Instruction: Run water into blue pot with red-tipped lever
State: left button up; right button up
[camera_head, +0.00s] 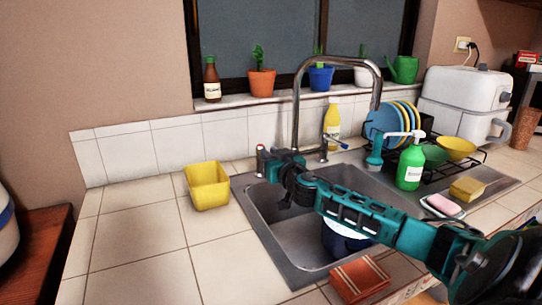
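A blue pot (345,245) sits in the sink basin, partly hidden behind my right arm; a pale patch shows at its top. The tall chrome faucet (297,105) arches over the basin, its spout end to the right. A blue-tipped lever (341,144) is on the right of its base. A small upright piece with a reddish top (261,149) stands on the left, beside my gripper, and may be the red-tipped lever. My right gripper (272,164) is at the sink's back left, close to this piece; contact and finger opening are unclear. My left gripper is out of view.
A yellow container (207,186) stands left of the sink (283,255). A red cloth (359,279) lies at the front edge. A green soap bottle (411,166), dish rack and sponge (467,189) are on the right. The left counter is mostly clear.

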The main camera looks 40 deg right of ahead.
grip_shut()
jog(key=shift+w+a+m+g+h, duration=0.2)
jog(key=shift+a+m+g+h, duration=0.25)
jog(key=shift+m+h, duration=0.4)
jog(key=shift+o, duration=2.2)
grip_release()
jog(key=v, duration=1.3)
